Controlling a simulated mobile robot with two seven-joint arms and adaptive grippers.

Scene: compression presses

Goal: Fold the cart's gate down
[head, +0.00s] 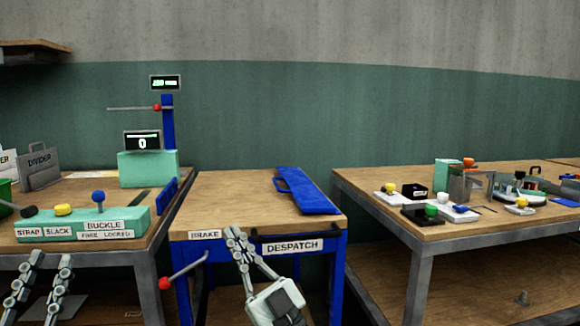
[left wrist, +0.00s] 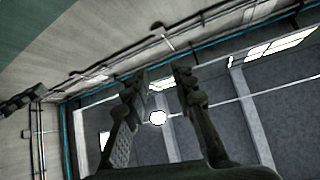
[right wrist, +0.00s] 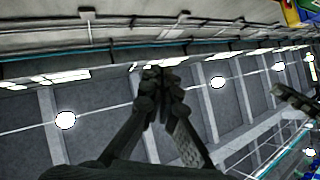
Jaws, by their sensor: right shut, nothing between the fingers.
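The cart (head: 338,240) stands in the middle of the head view, with a blue frame, a wooden top and BRAKE and DESPATCH labels. A long blue panel (head: 308,192) with a loop handle lies along the right part of its top. A smaller blue panel (head: 167,195) stands upright between the left bench and the cart. I cannot tell for sure which one is the gate. My right gripper (head: 235,232) is shut and empty, in front of the cart's front edge in the picture. My left gripper (head: 51,257) is open and empty, before the left bench.
A red-knobbed lever (head: 164,283) sticks out at the cart's left front. The left bench (head: 75,195) carries a buckle control box (head: 85,225) and a display unit (head: 148,168). The right table (head: 440,232) holds several small devices. The cart top's left part is clear.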

